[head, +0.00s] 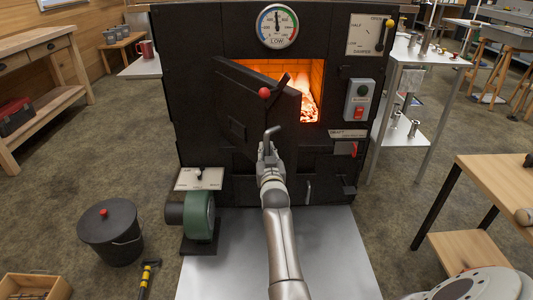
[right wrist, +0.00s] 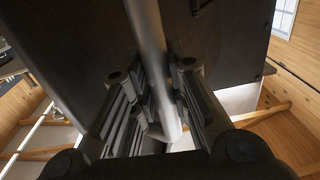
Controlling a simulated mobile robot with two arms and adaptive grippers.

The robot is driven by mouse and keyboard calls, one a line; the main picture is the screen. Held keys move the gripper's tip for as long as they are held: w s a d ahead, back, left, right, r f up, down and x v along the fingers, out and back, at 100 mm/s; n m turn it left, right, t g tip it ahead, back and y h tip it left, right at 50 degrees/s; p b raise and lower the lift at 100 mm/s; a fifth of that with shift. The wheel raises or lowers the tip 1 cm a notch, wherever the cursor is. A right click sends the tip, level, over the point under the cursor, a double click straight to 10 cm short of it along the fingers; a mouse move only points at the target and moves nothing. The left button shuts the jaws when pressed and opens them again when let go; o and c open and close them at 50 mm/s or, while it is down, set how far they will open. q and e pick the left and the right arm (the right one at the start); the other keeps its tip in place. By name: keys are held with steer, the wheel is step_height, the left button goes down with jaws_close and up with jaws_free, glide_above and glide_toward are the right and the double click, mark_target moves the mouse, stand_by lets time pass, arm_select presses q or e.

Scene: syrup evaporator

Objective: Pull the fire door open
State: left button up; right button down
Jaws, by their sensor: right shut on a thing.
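The black fire door (head: 245,105) stands partly open in the head view, swung outward from its left side. Orange fire and glowing logs (head: 304,95) show in the opening to its right. A lever with a red ball knob (head: 264,92) is at the door's upper part. My right gripper (head: 269,158) is at the door's free edge, shut on the grey metal door handle (head: 270,136). In the right wrist view the handle bar (right wrist: 158,70) runs between the two fingers (right wrist: 155,108). My left gripper is not in view.
The black evaporator front (head: 195,95) carries a gauge (head: 277,26), a blower switch box (head: 359,101) and a draft control (head: 350,148). A green blower (head: 198,215) and a lidded black bucket (head: 110,232) stand at the lower left. A pale metal plate (head: 335,255) covers the floor in front.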

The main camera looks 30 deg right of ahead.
steer(key=shift+f, duration=0.1)
stand_by(0.3)
steer(key=c, duration=1.4)
jaws_free()
steer(key=shift+o, duration=0.2)
